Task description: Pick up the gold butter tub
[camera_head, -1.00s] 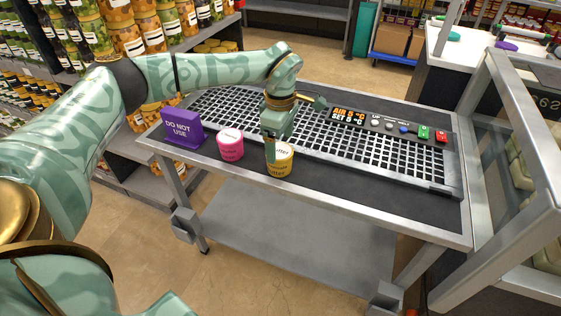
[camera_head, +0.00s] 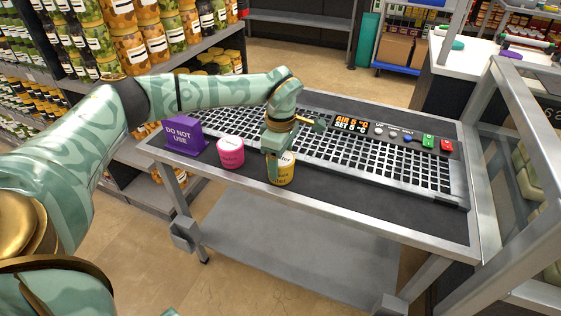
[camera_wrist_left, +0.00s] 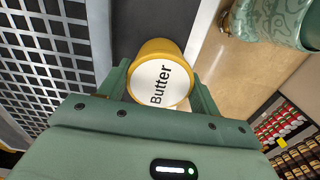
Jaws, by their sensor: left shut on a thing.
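The gold butter tub (camera_head: 286,174) stands at the front edge strip of the metal cart, right of the pink tub (camera_head: 231,153). My left gripper (camera_head: 277,165) reaches down over it from above and is shut on it. In the left wrist view the tub (camera_wrist_left: 161,75) shows its white lid marked "Butter", with a finger on each side of it. The gripper hides part of the tub in the head view. I cannot tell whether the tub is clear of the surface. My right gripper is not in view.
A purple "DO NOT USE" sign (camera_head: 183,138) stands at the cart's left end. Behind the tub lies a black and white grid (camera_head: 345,155), with a display and coloured buttons (camera_head: 428,141) beyond. A glass-sided metal frame (camera_head: 515,180) stands at the right.

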